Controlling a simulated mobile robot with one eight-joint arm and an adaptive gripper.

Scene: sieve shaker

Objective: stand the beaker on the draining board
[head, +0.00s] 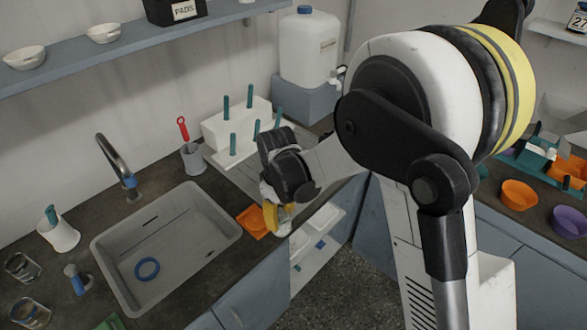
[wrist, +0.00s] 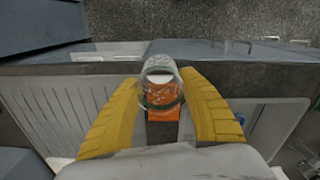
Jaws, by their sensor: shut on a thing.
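My gripper (wrist: 163,88) has its yellow fingers closed around a clear glass beaker (wrist: 160,76), seen between the fingertips in the wrist view. In the head view my gripper (head: 279,218) is over the counter's front edge, right of the sink, and hides most of the beaker. The draining board (wrist: 48,108), grey and ribbed, lies left of the fingers in the wrist view. In the head view the draining board (head: 240,176) is behind my gripper, partly hidden by my arm. I cannot tell the gap below the beaker.
An orange mat (head: 252,221) lies beside the sink (head: 165,250), which holds a blue ring (head: 147,269). A white peg rack (head: 236,126) with teal pegs stands at the back of the draining board. Glassware (head: 22,267) stands at far left.

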